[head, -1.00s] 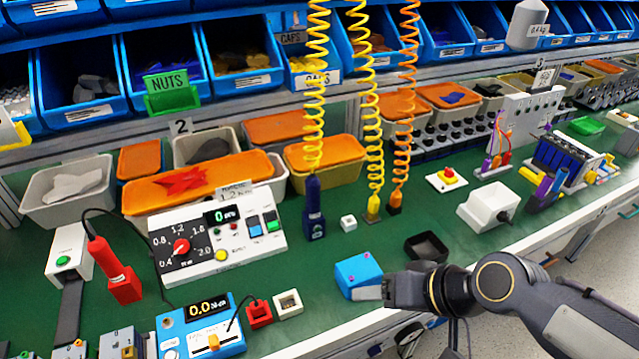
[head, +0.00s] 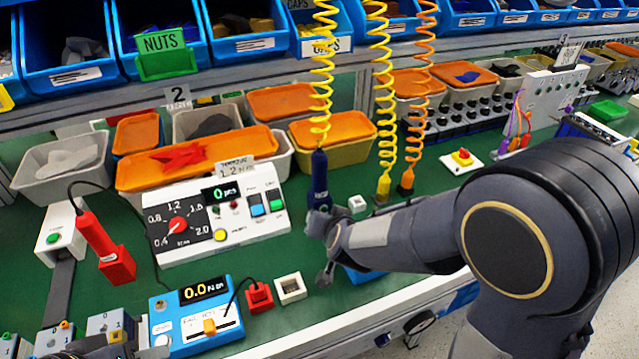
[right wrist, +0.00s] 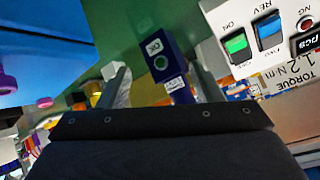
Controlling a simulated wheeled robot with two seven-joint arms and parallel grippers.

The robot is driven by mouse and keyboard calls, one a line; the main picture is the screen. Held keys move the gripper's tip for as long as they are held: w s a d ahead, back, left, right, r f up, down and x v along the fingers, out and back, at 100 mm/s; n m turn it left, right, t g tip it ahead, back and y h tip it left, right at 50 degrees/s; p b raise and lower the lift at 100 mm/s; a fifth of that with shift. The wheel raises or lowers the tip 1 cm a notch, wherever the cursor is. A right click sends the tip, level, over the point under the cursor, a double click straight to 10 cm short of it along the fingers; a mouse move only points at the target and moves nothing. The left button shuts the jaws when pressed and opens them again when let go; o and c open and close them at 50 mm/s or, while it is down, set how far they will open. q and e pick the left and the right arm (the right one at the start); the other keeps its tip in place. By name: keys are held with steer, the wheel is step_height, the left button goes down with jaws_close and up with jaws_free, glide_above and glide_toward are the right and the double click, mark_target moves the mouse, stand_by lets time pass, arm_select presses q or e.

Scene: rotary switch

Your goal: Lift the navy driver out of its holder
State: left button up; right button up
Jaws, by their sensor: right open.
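The navy driver (head: 319,178) stands upright under a yellow coiled cord, just right of the torque panel. Its lower end and its holder are hidden behind my right gripper. My right gripper (head: 319,246) is open in front of the driver's lower part, its fingers spread. In the right wrist view the driver (right wrist: 168,72) shows between the two fingertips (right wrist: 160,88), with room on both sides and no visible grip. A dark part at the lower left edge of the head view may be my left gripper (head: 98,348); its jaws cannot be made out.
The white torque panel (head: 180,232) stands left of the driver. A small white block (head: 357,203) is close on its right. A blue box (head: 360,274) is partly hidden under my right arm. A red driver (head: 104,250) and a blue meter (head: 200,318) lie further left.

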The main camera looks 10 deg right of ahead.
mark_target(319, 172)
steer(key=w+a+r+t+h, duration=0.1)
steer(key=r+t+h, duration=0.1)
steer(key=w+a+r+t+h+b, duration=0.1)
steer(key=r+t, duration=0.1)
steer(key=r, duration=0.1)
steer(key=w+r+n+t+h+b, duration=0.1)
steer(key=r+t+h, duration=0.1)
steer(key=t, duration=0.1)
steer(key=shift+w+a+r+h, duration=0.3)
steer(key=shift+w+a, duration=0.05)
steer(key=shift+a, duration=0.05)
steer(key=x, duration=0.5)
steer(key=d+x, duration=0.1)
steer(key=x, duration=0.1)
steer(key=shift+f, duration=0.15)
